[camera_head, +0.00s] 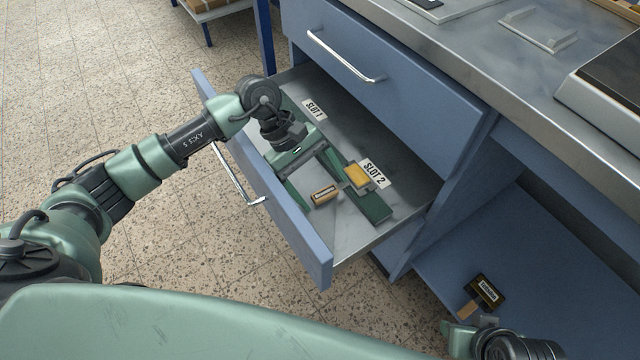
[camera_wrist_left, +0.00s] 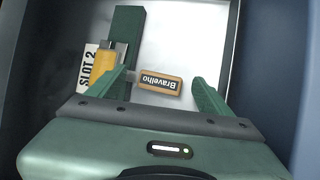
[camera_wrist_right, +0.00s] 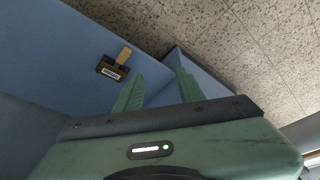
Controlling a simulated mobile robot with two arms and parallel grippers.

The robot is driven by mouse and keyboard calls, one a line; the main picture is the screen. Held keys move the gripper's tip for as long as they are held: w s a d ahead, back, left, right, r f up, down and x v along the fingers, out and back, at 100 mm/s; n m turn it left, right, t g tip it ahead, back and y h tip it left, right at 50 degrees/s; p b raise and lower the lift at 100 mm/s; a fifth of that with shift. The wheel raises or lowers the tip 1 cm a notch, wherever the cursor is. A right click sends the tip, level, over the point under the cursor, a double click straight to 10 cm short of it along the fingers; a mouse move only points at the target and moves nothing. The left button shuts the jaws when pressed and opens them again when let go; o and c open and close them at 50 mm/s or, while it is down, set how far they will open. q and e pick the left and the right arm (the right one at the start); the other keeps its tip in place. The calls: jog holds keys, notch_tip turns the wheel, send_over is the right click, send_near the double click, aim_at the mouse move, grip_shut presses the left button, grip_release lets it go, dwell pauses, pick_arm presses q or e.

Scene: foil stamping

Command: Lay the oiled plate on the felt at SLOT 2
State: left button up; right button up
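A tan block with a black "Bravelho" label (camera_head: 325,195) lies in the open drawer; it also shows in the left wrist view (camera_wrist_left: 160,83). A dark green felt strip (camera_head: 375,207) runs along the drawer floor by the SLOT 2 label (camera_head: 375,171). An orange-yellow block with a grey metal part (camera_head: 357,176) rests on the strip, beside that label. Which piece is the oiled plate I cannot tell. My left gripper (camera_wrist_left: 160,80) is open over the drawer, the labelled block showing between its fingers with gaps on both sides. My right gripper (camera_wrist_right: 157,80) is open and empty.
A SLOT 1 label (camera_head: 314,109) is farther back in the drawer. The drawer front (camera_head: 285,215) with its handle stands nearest me. A dark labelled piece with a wooden grip (camera_head: 485,291) lies on the blue lower shelf at right. The steel countertop (camera_head: 490,60) is above.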

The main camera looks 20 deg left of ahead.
pick_arm(q)
jog(key=shift+f, duration=0.1)
notch_tip(320, 180, up, 20)
jog(key=p, duration=0.3)
pick_arm(e)
jog(key=shift+f+g, duration=0.3)
jog(key=shift+f, duration=0.2)
